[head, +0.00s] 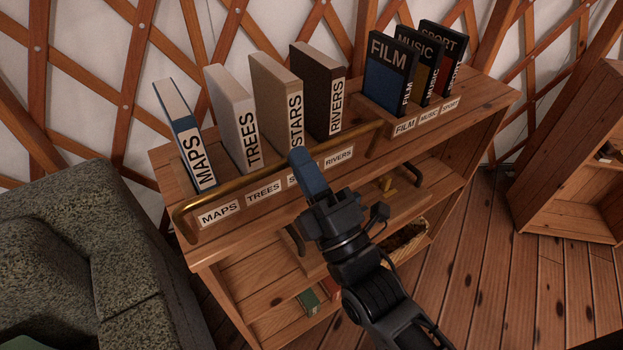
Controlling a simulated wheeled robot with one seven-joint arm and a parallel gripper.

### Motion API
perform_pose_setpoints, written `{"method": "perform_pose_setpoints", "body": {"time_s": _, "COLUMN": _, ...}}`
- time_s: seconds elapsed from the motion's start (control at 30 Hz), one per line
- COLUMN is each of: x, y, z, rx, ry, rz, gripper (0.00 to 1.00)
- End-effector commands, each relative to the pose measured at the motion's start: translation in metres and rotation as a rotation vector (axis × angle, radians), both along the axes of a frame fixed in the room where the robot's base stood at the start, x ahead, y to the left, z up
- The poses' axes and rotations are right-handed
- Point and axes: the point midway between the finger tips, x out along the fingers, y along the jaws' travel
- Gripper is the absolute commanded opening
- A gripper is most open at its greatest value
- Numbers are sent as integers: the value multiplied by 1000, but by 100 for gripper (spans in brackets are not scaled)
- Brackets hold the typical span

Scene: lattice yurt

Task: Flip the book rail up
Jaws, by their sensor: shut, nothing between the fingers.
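The book rail (239,182) is a brass bar with bent ends along the front of the shelf top. It runs in front of the books Maps, Trees, Stars and Rivers, and its ends come down near the shelf's front edge. My gripper (301,160) has blue fingertips and is shut and empty. In the picture the fingers cross the rail's middle and hide a short stretch of it; I cannot tell whether they touch it. They also cover part of the Stars label on the front edge.
The books Maps (184,135), Trees (232,115), Stars (276,95) and Rivers (320,85) stand upright. Black books Film (390,85), Music and Sport stand at the right. A grey sofa (90,240) is at the left, another wooden shelf (570,180) at the right.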

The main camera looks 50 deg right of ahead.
Motion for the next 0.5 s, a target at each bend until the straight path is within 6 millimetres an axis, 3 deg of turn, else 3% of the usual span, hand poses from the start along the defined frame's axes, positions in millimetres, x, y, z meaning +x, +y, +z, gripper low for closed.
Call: {"method": "perform_pose_setpoints", "body": {"time_s": 0.5, "x": 17, "y": -5, "z": 6, "rx": 0, "ry": 0, "rz": 0, "gripper": 0}}
